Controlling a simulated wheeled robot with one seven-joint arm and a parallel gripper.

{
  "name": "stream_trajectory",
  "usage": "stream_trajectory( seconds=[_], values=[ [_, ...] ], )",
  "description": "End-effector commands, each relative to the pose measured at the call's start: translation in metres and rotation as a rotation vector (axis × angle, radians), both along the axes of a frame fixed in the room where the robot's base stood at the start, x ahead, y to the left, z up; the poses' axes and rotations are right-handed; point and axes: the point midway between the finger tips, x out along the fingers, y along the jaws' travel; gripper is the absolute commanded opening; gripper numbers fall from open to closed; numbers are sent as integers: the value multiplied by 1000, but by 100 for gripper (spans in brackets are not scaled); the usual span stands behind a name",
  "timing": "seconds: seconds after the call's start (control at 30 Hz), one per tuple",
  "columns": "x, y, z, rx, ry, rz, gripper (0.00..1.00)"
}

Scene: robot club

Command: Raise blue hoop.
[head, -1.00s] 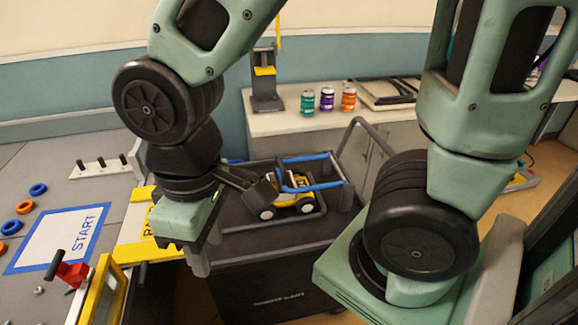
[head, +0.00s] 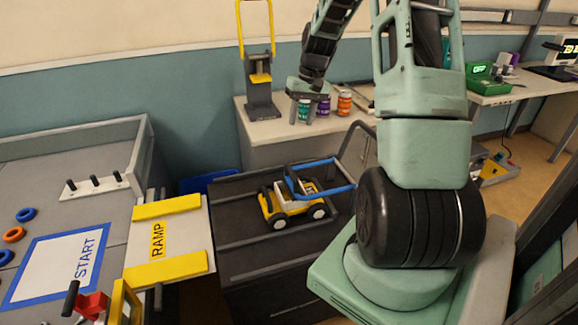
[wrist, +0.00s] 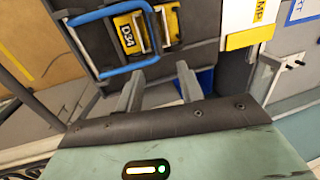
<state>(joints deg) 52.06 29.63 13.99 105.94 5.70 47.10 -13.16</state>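The blue hoop (head: 326,190) is a bent blue tube on a small yellow and white buggy (head: 274,213). It leans out low, nearly level, past the buggy's right side. In the wrist view the blue hoop (wrist: 125,68) also shows at upper left, beside the buggy's yellow D34 plate (wrist: 129,35). My gripper (head: 302,113) is beyond and above the buggy, in front of the cans on the back counter. In the wrist view my gripper (wrist: 161,86) has its two fingers apart with nothing between them. The hoop lies ahead of the fingers, apart from them.
The buggy stands on a dark cart top (head: 235,255) with raised rails. A yellow-edged ramp (head: 160,240) joins it at left. Several cans (head: 344,103) and a yellow-handled press (head: 258,85) stand on the counter (head: 270,130) behind. Blue rings (head: 26,214) lie on the left table.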

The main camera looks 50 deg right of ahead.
Motion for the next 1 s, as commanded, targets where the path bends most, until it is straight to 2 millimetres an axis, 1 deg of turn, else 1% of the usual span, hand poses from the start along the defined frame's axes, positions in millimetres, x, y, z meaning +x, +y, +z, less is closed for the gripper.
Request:
stream_trajectory(
  seconds=[0.03, 0.1, 0.17, 0.27, 0.8, 0.9, 1.0],
  values=[
    [-2, -6, -2, 1, 0, -11, 38],
    [-3, -8, -5, 3, 1, -15, 38],
    [-3, -7, -11, 3, 1, -15, 38],
    [-1, -4, -24, 4, 2, -14, 38],
    [10, 16, -132, 5, 3, -13, 38],
    [12, 19, -148, 4, 3, -12, 38],
    [13, 20, -160, 3, 1, -13, 38]
  ],
)
